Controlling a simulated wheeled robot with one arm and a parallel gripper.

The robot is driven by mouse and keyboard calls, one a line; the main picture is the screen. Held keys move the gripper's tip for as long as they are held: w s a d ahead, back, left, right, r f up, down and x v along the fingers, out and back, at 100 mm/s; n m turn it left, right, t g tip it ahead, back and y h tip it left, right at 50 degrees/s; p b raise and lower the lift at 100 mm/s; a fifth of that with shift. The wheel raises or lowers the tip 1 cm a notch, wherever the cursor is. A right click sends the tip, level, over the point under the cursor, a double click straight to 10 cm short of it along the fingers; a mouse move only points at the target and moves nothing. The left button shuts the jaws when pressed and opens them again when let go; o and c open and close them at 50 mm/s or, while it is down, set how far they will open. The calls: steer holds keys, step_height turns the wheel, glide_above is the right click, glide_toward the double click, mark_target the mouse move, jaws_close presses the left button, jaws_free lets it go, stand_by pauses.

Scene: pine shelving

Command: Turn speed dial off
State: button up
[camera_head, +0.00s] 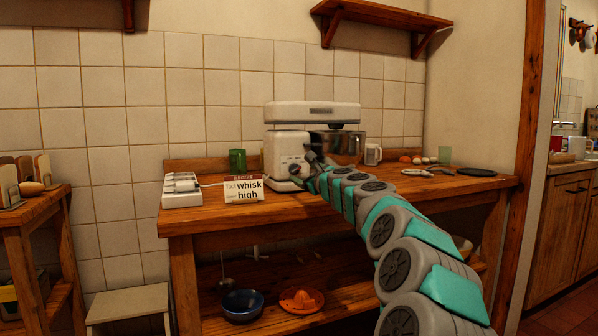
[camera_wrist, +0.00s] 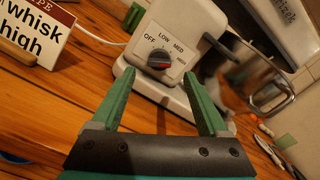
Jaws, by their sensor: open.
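The white stand mixer (camera_head: 312,112) stands on the wooden counter, and its body also fills the upper middle of the wrist view (camera_wrist: 190,22). Its speed dial (camera_wrist: 159,59) is a dark round knob with a red mark, with OFF, LOW, MED and HIGH printed around it. The red mark appears to lie toward the HIGH side, but it is too small to be certain. My gripper (camera_wrist: 158,74) is open, its two green fingers spread on either side of the dial and apart from it. In the head view, my gripper (camera_head: 308,176) is at the mixer's front, partly hidden by my arm.
A recipe card (camera_head: 244,189) reading "whisk high" stands left of the mixer. A lever (camera_wrist: 220,46) and the metal bowl (camera_wrist: 268,85) are right of the dial. The counter's front strip is clear.

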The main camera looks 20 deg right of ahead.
mark_target(296, 170)
steer(key=shift+w+f+p, duration=0.1)
steer(key=shift+w+p, duration=0.3)
steer(key=shift+w, duration=1.75)
steer(key=shift+a, duration=0.1)
jaws_close()
